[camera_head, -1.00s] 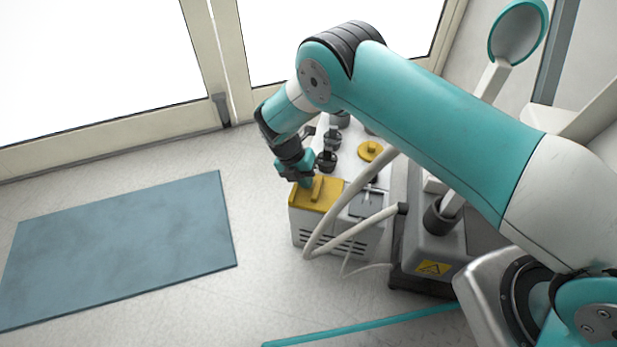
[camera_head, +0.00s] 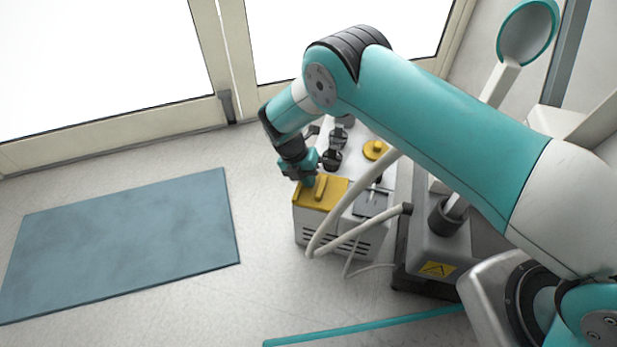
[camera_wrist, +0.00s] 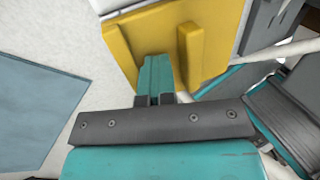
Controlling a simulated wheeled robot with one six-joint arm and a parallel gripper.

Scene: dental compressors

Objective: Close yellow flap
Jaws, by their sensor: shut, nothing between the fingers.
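The yellow flap (camera_head: 328,191) lies flat on the top front-left of the white compressor box and looks closed, with a raised yellow handle bar on it. In the wrist view the yellow flap (camera_wrist: 150,40) fills the upper middle, its handle bar just right of the fingers. My gripper (camera_head: 308,183) is at the flap's back-left part, pointing down. In the wrist view my gripper (camera_wrist: 157,60) has its teal fingers together with nothing between them, at or just over the flap's surface; I cannot tell if they touch.
A grey panel (camera_head: 370,204) sits right of the flap. A yellow round cap (camera_head: 375,150) and dark knobs (camera_head: 332,160) stand behind. A pale hose (camera_head: 335,241) loops in front of the box. A blue mat (camera_head: 125,245) lies on the open floor at left.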

